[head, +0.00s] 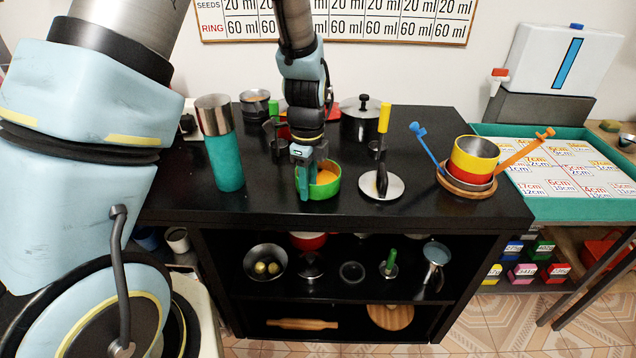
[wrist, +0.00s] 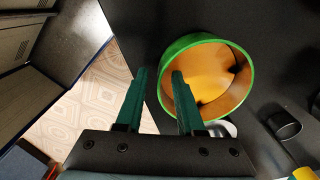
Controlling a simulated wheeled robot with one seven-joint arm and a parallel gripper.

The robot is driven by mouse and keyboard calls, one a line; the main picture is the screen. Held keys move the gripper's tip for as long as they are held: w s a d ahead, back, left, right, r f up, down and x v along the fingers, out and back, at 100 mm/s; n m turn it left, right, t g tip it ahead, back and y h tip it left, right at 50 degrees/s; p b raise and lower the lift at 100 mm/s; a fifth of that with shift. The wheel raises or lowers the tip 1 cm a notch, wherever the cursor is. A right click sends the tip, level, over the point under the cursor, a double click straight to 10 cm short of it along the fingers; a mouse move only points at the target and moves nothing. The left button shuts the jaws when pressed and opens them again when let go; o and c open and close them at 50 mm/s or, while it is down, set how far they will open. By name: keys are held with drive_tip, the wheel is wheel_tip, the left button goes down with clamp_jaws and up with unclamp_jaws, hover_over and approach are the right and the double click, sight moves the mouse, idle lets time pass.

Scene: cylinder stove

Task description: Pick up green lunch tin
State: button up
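The green lunch tin (head: 331,187) stands upright on the black counter, round and open at the top, with an orange inside. In the wrist view the tin (wrist: 221,42) is right of centre. My gripper (head: 308,178) is at the tin's left side and hides part of it in the head view. In the wrist view my gripper (wrist: 159,78) is open. Its left finger is outside the tin and its right finger overlaps the opening, with the near-left rim between them. I cannot tell whether either finger touches the wall.
A teal cylinder (head: 224,162) with a metal top stands left of the tin. A yellow-handled masher (head: 381,186) stands to the right, and stacked bowls (head: 474,158) stand farther right. Pots crowd the back. The counter's front edge (head: 300,222) is close; a lower shelf holds kitchenware.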

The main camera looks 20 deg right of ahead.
clamp_jaws()
idle(1.3)
